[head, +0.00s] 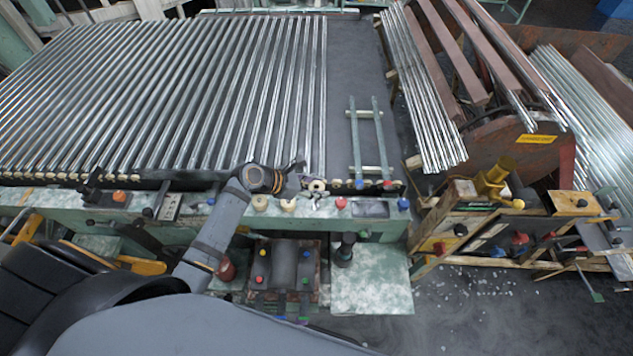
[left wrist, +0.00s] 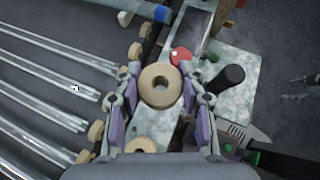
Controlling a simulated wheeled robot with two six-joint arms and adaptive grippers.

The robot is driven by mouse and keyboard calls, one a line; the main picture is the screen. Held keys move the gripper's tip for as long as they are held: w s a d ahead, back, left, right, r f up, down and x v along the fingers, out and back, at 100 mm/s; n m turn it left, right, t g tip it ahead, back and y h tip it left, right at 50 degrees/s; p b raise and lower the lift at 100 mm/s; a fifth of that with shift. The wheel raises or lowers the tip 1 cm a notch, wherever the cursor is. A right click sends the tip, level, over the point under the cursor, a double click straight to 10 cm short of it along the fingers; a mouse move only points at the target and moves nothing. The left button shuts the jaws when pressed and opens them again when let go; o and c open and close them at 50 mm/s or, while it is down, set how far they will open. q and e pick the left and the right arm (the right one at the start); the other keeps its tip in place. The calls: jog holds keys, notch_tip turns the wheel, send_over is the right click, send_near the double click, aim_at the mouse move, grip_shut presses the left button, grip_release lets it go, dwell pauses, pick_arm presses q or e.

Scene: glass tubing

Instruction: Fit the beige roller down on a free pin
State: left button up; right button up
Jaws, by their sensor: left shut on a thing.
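The beige roller (left wrist: 160,85), a thick ring with a central hole, sits between the fingers of my left gripper (left wrist: 161,77) in the left wrist view. Its hole faces the camera. In the head view the roller (head: 317,185) shows at the tip of my left gripper (head: 306,183), over the green bench near the tubes' near ends. The gripper is shut on it. Other beige rollers (left wrist: 123,76) stand in a row along the tube ends. I cannot clearly make out a free pin. My right gripper is in neither view.
Loose beige rollers (head: 260,202) lie on the worn green bench (head: 235,232). A red knob (head: 341,203) and a black-handled post (head: 346,246) stand to the right. Long glass tubes (head: 190,90) fill the bed behind.

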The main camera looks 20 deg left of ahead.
pick_arm(q)
jog(key=shift+f+b, duration=0.6)
jog(key=shift+f, duration=1.25)
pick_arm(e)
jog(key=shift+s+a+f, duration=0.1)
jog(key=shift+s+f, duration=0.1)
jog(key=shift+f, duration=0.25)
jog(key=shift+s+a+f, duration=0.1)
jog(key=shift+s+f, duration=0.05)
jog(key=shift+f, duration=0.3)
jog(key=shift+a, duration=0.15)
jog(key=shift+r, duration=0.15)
pick_arm(q)
jog(key=shift+p, duration=0.5)
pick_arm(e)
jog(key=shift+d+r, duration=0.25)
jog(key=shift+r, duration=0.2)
